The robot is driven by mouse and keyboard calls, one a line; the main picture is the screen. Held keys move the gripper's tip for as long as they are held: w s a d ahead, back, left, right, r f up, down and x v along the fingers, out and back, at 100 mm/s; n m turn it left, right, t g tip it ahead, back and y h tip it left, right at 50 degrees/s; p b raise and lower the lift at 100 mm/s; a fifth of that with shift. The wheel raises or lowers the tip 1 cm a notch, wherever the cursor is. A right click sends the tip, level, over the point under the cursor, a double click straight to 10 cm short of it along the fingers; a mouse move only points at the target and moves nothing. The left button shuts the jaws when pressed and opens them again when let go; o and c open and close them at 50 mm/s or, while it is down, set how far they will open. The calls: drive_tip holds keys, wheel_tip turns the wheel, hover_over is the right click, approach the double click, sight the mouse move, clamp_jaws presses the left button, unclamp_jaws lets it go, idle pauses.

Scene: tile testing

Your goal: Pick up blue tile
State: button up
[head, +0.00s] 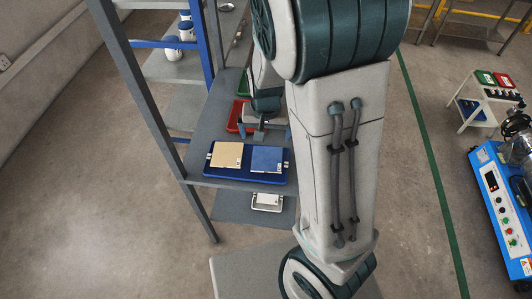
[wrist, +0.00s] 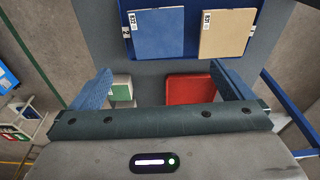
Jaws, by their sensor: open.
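The blue tile (head: 266,159) lies flat on the right half of a blue tray (head: 235,179) on a grey shelf. A beige tile (head: 226,154) lies beside it on the left half. In the wrist view the blue tile (wrist: 157,34) is at the top centre, with the beige tile (wrist: 226,33) to its right. My gripper (head: 264,133) is open and empty, just behind the tray in the head view. In the wrist view its two blue fingers (wrist: 160,80) point towards the tray, with a gap between them and the blue tile.
A red bin (wrist: 190,89) and a green and white item (wrist: 121,90) sit on the shelf near my fingers. Grey shelf posts (head: 143,105) stand at the left. A white item (head: 267,201) lies on the lower shelf. A blue machine (head: 508,215) stands far right.

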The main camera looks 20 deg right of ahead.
drive_tip(key=b, duration=0.2)
hover_over(267, 159)
drive_tip(key=f, duration=0.8)
drive_tip(key=shift+s+a+f, duration=0.25)
drive_tip(key=shift+s+f, duration=0.1)
drive_tip(key=shift+w+d+f, duration=0.1)
drive_tip(key=shift+w+f, duration=0.05)
drive_tip(key=shift+f, duration=1.2)
drive_tip(key=shift+w+d+f, duration=0.1)
drive_tip(key=shift+f, duration=1.2)
drive_tip(key=c, duration=0.8)
